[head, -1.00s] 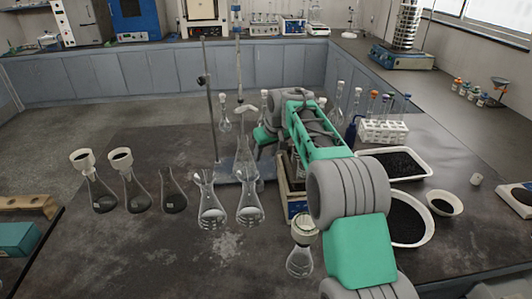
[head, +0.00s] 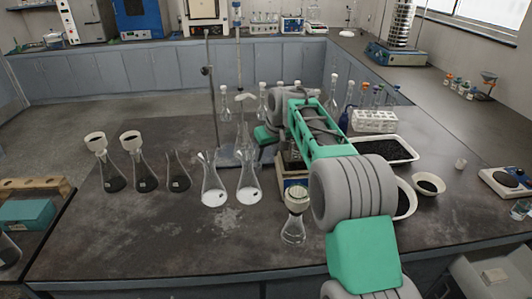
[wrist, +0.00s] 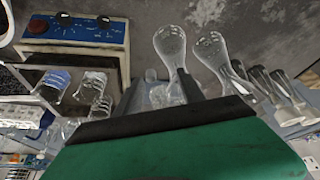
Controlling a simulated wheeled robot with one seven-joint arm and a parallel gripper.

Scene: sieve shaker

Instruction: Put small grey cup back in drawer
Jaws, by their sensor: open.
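A small pale grey cup (head: 460,163) stands on the right part of the dark table in the head view, beside a white bowl of black grains. It looks empty and is well apart from my gripper. My gripper (head: 266,136) is over the middle of the table, mostly hidden behind my own arm, near the glass flasks. A light grey, box-like shape (head: 476,280) at the lower right edge may be an open drawer, but I cannot tell.
Several conical flasks (head: 213,185) stand left of my arm, with a flask with a cream top (head: 293,228) in front. A blue-fronted hot plate (wrist: 75,45) shows in the wrist view. White trays of black grains (head: 385,149) and a scale (head: 507,181) are on the right.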

